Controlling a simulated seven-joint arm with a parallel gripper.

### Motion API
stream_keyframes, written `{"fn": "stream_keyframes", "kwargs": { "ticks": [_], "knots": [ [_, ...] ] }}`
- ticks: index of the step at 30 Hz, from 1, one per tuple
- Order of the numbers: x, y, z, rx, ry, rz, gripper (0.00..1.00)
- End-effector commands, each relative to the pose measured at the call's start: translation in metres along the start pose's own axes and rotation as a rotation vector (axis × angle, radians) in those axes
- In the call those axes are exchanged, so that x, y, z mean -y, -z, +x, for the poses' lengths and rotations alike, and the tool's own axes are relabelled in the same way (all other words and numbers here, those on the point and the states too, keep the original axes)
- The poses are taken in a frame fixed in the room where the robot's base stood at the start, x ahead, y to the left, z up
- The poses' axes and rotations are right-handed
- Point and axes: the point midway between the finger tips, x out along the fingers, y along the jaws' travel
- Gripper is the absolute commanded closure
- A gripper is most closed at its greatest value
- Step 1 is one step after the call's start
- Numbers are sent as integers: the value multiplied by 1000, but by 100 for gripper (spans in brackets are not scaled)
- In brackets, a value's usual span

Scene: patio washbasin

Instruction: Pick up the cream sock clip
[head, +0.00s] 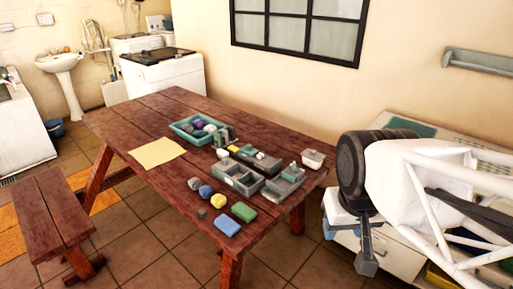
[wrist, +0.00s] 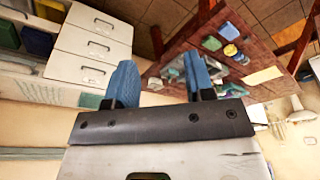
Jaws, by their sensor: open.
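My gripper (wrist: 160,82) is open and empty, its two blue fingers apart in the wrist view. In the head view my gripper (head: 365,258) hangs to the right of the wooden table (head: 135,110), clear of the things on it. I cannot make out the cream sock clip for certain; the small items among the grey trays are too small to tell. A grey divided tray (head: 237,180) and a teal tray (head: 178,128) with several balled items stand on the table. The table also shows upside down in the wrist view (wrist: 262,42).
Rolled balls, a blue block (head: 227,225) and a green block (head: 244,211) lie near the front. A yellow cloth (head: 157,152) lies at left. White drawers (wrist: 92,45) stand beside my gripper.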

Motion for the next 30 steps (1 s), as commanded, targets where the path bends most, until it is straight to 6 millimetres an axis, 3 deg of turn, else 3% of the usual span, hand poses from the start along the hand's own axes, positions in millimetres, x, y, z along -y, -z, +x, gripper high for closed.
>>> {"fn": "stream_keyframes", "kwargs": {
  "ticks": [8, 20, 30],
  "knots": [
    [2, 46, -6, 15, 2, -46, 51],
    [8, 136, -9, 40, 7, -140, 51],
    [14, 213, 1, 62, 13, -218, 51]
  ]
}}
